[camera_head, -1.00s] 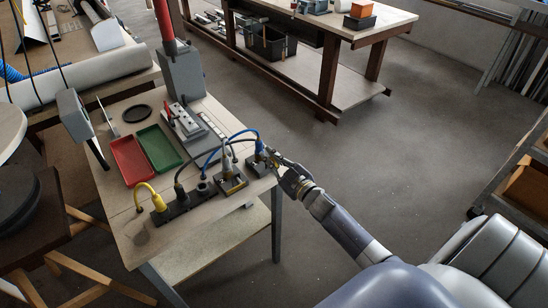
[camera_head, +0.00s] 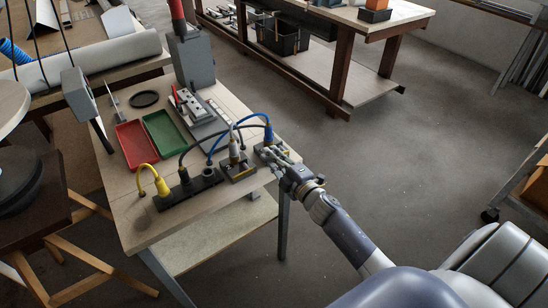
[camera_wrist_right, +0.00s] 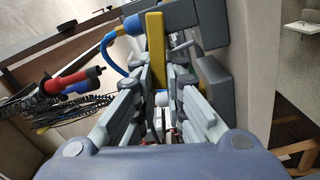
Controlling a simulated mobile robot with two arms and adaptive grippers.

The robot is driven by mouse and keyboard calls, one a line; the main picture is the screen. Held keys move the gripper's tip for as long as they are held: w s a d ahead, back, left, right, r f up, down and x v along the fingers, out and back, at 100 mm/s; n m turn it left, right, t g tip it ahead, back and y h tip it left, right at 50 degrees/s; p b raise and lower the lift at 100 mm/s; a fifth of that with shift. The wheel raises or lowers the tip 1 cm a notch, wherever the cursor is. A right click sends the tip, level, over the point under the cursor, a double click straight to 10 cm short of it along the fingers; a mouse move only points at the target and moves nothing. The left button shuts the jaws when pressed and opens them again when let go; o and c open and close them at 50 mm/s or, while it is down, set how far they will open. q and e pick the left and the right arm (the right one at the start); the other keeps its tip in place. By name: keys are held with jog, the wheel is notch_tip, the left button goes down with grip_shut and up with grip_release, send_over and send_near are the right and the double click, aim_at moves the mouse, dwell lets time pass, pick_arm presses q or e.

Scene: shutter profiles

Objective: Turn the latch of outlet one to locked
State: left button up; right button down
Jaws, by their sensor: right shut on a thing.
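The outlet at the table's right corner (camera_head: 259,149) holds a blue plug (camera_head: 268,134) with a blue cable. My right gripper (camera_head: 272,157) is at this outlet's near right side and hides part of it. In the wrist view, the gripper (camera_wrist_right: 161,78) has its fingers on a yellow latch bar (camera_wrist_right: 155,45), beside a grey block (camera_wrist_right: 213,72). The far end of the latch and its exact angle are partly hidden. A second outlet (camera_head: 240,171) with a pale plug (camera_head: 233,148) stands just left. No outlet number is legible. My left gripper is not in view.
A black socket strip (camera_head: 190,191) with a yellow plug (camera_head: 162,186) and a dark plug lies to the left. A red tray (camera_head: 135,145) and a green tray (camera_head: 163,137) lie farther back. Cables arch over the outlets. The floor right of the table is clear.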

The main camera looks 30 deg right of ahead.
jog(key=shift+a+f+n+b, duration=0.1)
jog(key=shift+f+n+b, duration=0.3)
jog(key=shift+n, duration=0.3)
jog(key=shift+f+n+b, duration=0.25)
jog(key=shift+n+b, duration=0.2)
jog(key=shift+n, duration=0.25)
jog(key=c, duration=1.6)
grip_release()
jog(key=shift+c, duration=0.2)
jog(key=shift+s, duration=0.1)
jog(key=s+d, duration=0.1)
jog(key=s, duration=1)
jog(key=shift+s, duration=0.4)
jog(key=shift+f, duration=0.15)
